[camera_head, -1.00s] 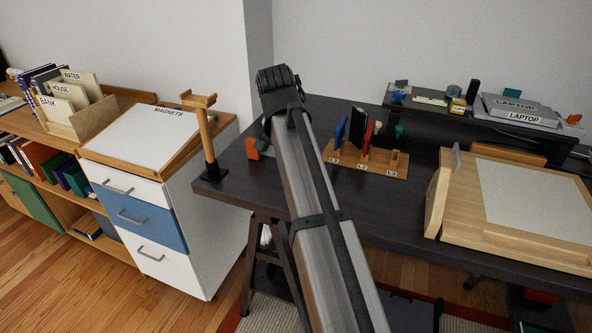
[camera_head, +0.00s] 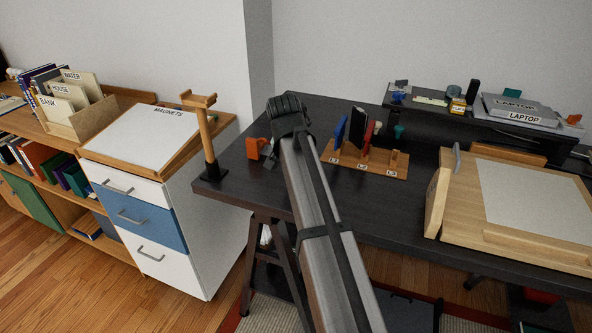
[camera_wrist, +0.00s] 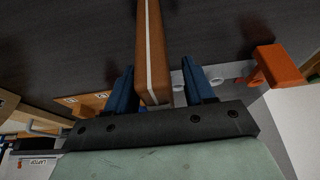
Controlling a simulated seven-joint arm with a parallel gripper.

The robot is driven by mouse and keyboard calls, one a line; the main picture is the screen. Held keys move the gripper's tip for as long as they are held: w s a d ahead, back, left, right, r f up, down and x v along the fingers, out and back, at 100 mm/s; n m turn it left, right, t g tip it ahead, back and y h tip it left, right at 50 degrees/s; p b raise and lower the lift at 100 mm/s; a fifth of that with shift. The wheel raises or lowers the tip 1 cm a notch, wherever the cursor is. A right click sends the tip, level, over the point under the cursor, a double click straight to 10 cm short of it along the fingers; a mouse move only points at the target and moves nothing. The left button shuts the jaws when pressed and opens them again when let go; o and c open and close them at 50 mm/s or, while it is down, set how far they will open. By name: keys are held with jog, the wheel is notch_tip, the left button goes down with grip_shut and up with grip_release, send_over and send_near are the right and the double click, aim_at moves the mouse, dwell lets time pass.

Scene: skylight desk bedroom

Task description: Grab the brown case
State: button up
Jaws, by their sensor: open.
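The brown case (camera_wrist: 152,45) shows in the wrist view as a long brown slab with a pale stripe along its edge, running from the top of the picture down to the jaws. My gripper (camera_wrist: 157,82) is open, with one blue finger on each side of the case's near end. A gap shows beside the right finger; the left finger is closer to the case. I cannot tell whether it touches. In the head view my own arm hides the fingers and the case.
An orange object (camera_head: 256,147) stands near the desk's left end, beside a wooden stand (camera_head: 207,140). A wooden organizer (camera_head: 372,170) with upright items is right of my arm. A slanted drawing board (camera_head: 530,205) fills the desk's right side. Dark desk surface (camera_head: 325,112) lies behind.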

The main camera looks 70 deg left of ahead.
grip_shut()
dwell(0.4)
jog(key=shift+r, duration=0.1)
